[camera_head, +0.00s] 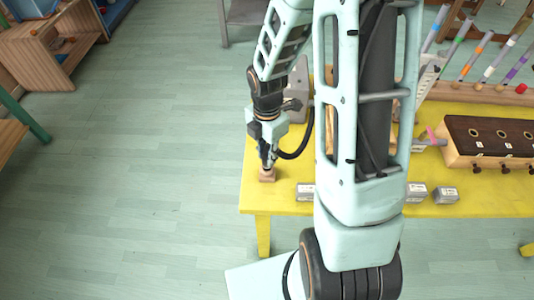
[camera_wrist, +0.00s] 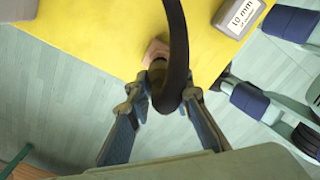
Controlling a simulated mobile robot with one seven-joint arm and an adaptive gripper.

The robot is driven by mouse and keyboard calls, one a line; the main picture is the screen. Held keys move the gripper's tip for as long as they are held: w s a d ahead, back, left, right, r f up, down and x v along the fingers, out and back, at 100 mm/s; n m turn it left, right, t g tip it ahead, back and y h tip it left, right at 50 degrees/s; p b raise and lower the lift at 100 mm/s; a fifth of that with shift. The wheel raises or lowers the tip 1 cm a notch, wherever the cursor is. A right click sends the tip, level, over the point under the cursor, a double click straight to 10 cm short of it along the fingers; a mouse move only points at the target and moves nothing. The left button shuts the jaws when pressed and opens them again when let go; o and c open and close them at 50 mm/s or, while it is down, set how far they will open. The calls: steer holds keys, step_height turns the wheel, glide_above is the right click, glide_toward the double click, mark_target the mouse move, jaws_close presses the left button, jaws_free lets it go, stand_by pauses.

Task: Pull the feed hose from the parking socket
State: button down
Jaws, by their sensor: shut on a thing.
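My gripper (camera_head: 267,160) points down at the near left corner of the yellow table. It is shut on the dark end of the feed hose (camera_wrist: 177,45); its two fingers (camera_wrist: 164,95) stand on either side of the hose in the wrist view. The parking socket, a small wooden block (camera_head: 267,175), sits on the table directly below the gripper and also shows in the wrist view (camera_wrist: 155,48). The hose end meets the block; how deep it sits is hidden. The black hose (camera_head: 302,145) loops out to the right of the gripper in the head view.
The yellow table (camera_head: 285,205) carries grey labelled blocks (camera_head: 446,194) along its front edge, one near the socket (camera_head: 305,192). A wooden box with a dark top (camera_head: 490,137) and a row of coloured tubes (camera_head: 482,43) stand at right. The floor (camera_head: 130,170) at left is clear.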

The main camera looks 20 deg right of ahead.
steer(key=shift+r, duration=0.3)
step_height(320, 180, up, 3)
steer(key=p, duration=0.3)
stand_by(0.3)
